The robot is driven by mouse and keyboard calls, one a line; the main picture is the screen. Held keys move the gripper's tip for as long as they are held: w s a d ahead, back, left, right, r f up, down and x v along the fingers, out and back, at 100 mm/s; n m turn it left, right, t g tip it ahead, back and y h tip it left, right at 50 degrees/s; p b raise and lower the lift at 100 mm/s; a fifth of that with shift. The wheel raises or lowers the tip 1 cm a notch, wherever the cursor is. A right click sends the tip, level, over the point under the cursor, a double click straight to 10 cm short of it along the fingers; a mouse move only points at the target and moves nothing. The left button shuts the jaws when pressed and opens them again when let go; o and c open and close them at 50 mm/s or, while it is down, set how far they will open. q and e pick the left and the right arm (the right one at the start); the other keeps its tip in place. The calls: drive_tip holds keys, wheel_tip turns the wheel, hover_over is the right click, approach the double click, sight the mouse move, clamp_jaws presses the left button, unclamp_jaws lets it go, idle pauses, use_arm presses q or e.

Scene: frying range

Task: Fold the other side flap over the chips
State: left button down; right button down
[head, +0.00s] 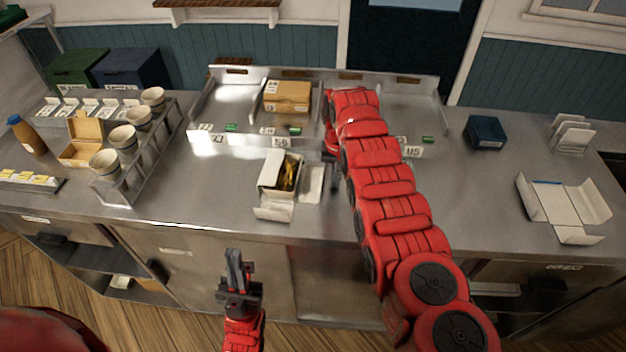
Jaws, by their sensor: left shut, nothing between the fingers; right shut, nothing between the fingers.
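An open white carton (264,192) with golden chips (289,176) inside stands on the steel counter. One flap (272,164) rises at its left and covers part of the opening. A flap (315,184) is spread out on the right side, and another flap (273,213) hangs out at the front. My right gripper (333,183) is shut and empty, just right of the right flap; its arm hides part of the counter behind. I cannot tell whether it touches the flap. My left gripper (235,256) is shut and empty, low in front of the counter.
A divided steel tray (212,137) with a closed brown box (287,96) stands behind the carton. A rack with several paper cups (122,138) stands at left. An unfolded white carton (562,206) lies at right, near a dark blue box (485,132).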

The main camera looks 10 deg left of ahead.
drive_tip(key=shift+r, duration=0.1)
drive_tip(key=shift+r+p, duration=0.7)
drive_tip(key=shift+r, duration=0.8)
wheel_tip(320, 180, up, 5)
drive_tip(key=shift+f, duration=0.1)
